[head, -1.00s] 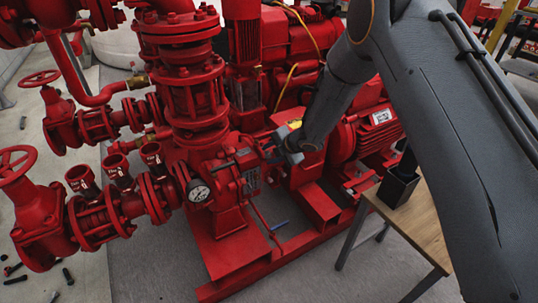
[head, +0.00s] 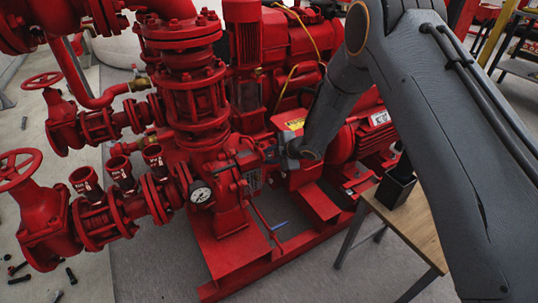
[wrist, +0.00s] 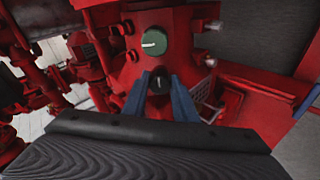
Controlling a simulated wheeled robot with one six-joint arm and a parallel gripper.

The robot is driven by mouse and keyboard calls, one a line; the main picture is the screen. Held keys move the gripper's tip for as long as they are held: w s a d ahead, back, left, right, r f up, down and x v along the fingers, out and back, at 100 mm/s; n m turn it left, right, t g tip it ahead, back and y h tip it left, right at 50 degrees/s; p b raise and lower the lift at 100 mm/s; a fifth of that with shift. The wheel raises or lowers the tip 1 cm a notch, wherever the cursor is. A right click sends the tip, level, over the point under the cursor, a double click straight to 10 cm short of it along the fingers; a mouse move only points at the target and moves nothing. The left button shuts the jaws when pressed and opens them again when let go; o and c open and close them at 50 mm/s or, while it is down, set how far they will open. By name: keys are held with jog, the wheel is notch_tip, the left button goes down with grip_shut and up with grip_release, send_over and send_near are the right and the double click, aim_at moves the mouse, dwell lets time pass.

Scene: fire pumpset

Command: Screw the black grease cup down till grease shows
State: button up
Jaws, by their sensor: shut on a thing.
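The black grease cup (wrist: 158,82) sits low on the red pump housing in the wrist view, with a small light mark on its face. My gripper (wrist: 159,84) has its two blue-grey fingers on either side of the cup and is shut on it. In the head view my gripper (head: 279,153) is at the red pump bearing housing, and the cup cannot be made out there. No grease can be made out at the cup.
A green round cap (wrist: 153,42) with a white mark sits just above the black cup. A pressure gauge (head: 200,195) and a blue-ended lever (head: 278,226) are near the pump. A wooden table (head: 418,230) with a black holder (head: 396,188) stands at right.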

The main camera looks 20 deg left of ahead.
jog(key=m+p, duration=0.1)
jog(key=m, duration=0.3)
jog(key=shift+m+t, duration=0.3)
jog(key=shift+m, duration=0.1)
jog(key=shift+m+t+p, duration=0.3)
jog(key=shift+m+p, duration=0.2)
jog(key=shift+m, duration=1.2)
jog(key=o, duration=1)
jog(key=shift+o, duration=0.2)
jog(key=shift+s, duration=0.1)
jog(key=p+v, duration=0.1)
jog(key=v, duration=0.6)
jog(key=shift+d, duration=0.35)
jog(key=shift+s+r, duration=0.1)
